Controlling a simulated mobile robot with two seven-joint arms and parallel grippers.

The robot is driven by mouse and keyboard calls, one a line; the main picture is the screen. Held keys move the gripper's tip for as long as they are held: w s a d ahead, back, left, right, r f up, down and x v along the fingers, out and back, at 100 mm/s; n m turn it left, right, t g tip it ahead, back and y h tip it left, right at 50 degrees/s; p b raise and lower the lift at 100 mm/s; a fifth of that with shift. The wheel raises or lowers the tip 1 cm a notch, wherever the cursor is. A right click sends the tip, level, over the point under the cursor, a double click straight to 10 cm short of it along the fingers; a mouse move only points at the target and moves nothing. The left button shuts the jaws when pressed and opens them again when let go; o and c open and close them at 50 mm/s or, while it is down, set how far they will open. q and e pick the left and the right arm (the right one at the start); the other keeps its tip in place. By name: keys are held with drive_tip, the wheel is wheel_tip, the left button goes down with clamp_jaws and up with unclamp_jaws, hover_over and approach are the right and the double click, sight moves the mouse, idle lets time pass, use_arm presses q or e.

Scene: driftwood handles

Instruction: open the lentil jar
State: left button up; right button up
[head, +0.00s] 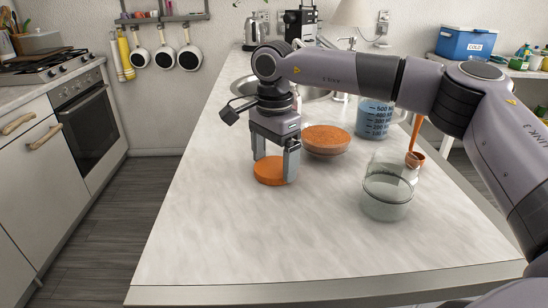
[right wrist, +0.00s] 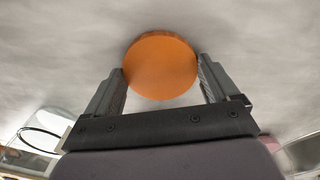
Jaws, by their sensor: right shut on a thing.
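A flat, round orange disc, which looks like the jar's lid (head: 269,173), is between the fingers of my right gripper (head: 273,166). The gripper points down and is shut on it, low over the counter. I cannot tell whether the disc touches the counter. The disc (right wrist: 160,66) also shows between the fingers in the right wrist view. A clear glass jar (head: 387,193) stands upright on the counter to the right, apart from the gripper. No lid shows on it. Orange-red lentils fill a round bowl (head: 325,140) behind the gripper. My left gripper is not in view.
A copper scoop with an orange handle (head: 416,135) shows behind the jar. A sink (head: 245,86) is farther back. The front and left of the counter (head: 240,240) are clear.

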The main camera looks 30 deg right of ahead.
sight(274, 167)
drive_tip(key=o, duration=0.9)
wheel_tip(274, 167, up, 12)
drive_tip(key=shift+r+p, duration=0.1)
drive_tip(key=shift+p, duration=0.3)
